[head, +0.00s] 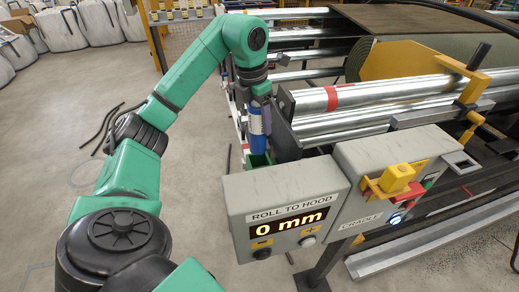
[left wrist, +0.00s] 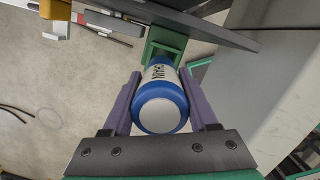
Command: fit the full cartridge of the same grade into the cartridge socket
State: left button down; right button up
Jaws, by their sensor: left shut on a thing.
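My left gripper (head: 262,102) points down beside the roller frame and is shut on a blue cartridge (head: 258,143) with a white label. In the left wrist view the cartridge (left wrist: 160,105) lies between the two purple fingers and its label reads "CHAIN". A green holder (left wrist: 168,42), which looks like the cartridge socket, is just beyond the cartridge's far end. In the head view the green holder (head: 259,160) shows just below the cartridge, partly hidden by the display box. I cannot tell whether the cartridge's end is inside it. My right gripper is not in view.
A grey display box (head: 285,205) reading "ROLL TO HOOD 0 mm" stands close in front of the holder. A cradle control box (head: 375,170) with a yellow lever is to its right. Steel rollers (head: 350,97) lie behind. Open floor is at left.

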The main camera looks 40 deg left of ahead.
aim_at(260, 148)
pick_arm(q)
notch_tip(260, 148, down, 6)
jog(key=shift+d+r, duration=0.1)
jog(key=shift+r, duration=0.1)
notch_tip(260, 148, down, 4)
jog(key=shift+r, duration=0.25)
jog(key=shift+w+f, duration=0.1)
jog(key=shift+f, duration=0.2)
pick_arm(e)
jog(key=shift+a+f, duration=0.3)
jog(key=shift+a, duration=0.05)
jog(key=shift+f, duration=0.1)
pick_arm(q)
jog(key=shift+c, duration=0.9)
grip_release()
jog(key=shift+f, duration=0.1)
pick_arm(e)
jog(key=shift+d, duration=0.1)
